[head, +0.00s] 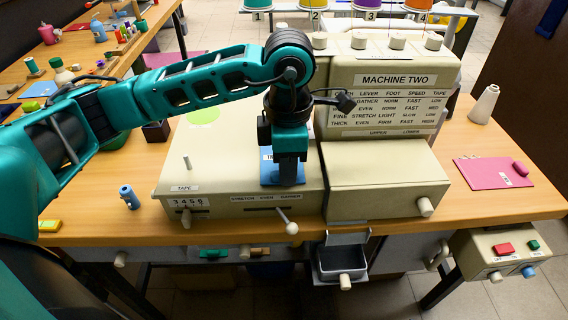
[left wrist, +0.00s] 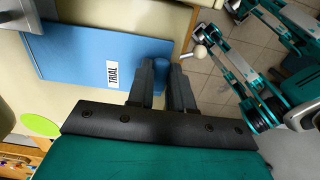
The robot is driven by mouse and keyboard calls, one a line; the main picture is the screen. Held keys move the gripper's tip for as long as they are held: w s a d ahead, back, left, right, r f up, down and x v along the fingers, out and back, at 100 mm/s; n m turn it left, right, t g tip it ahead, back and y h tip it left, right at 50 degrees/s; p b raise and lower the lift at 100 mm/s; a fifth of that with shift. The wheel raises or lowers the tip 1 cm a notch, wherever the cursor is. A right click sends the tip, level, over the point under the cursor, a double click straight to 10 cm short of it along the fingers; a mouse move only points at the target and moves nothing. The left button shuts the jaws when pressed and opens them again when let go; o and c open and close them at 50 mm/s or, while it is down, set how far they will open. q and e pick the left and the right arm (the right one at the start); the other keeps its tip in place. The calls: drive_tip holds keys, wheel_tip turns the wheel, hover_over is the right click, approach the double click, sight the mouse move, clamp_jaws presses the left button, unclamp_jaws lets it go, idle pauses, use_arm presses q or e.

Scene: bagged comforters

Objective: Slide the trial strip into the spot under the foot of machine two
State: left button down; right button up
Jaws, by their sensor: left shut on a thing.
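The trial strip is a flat blue piece with a white TRIAL label; it (left wrist: 90,60) lies over the cream machine bed in the left wrist view. In the head view its blue edge (head: 268,178) shows beside my left gripper (head: 289,176), left of the raised right part of machine two (head: 385,150). My left gripper, also in the left wrist view (left wrist: 162,82), is shut on the strip's blue knob at its edge. A grey metal part (left wrist: 22,14) stands at the strip's far corner; I cannot tell whether it is the foot. My right gripper is not in view.
A lever with a pale ball (head: 291,228) sticks out in front. A blue spool (head: 129,197) stands left of the machine. A pink mat (head: 493,173) and a white cone (head: 485,104) are on the right. A small tray (head: 342,262) hangs below the front edge.

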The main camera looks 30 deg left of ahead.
use_arm(q)
drive_tip(key=shift+w+d, duration=0.1)
drive_tip(key=shift+d, duration=0.05)
drive_tip(key=shift+w+d, duration=0.4)
drive_tip(key=shift+d, duration=0.25)
drive_tip(key=shift+f+b, duration=0.2)
drive_tip(key=shift+b, duration=0.15)
drive_tip(key=c, duration=1.3)
unclamp_jaws()
drive_tip(key=o, duration=0.4)
drive_tip(key=shift+c, duration=0.2)
drive_tip(key=shift+o, duration=0.4)
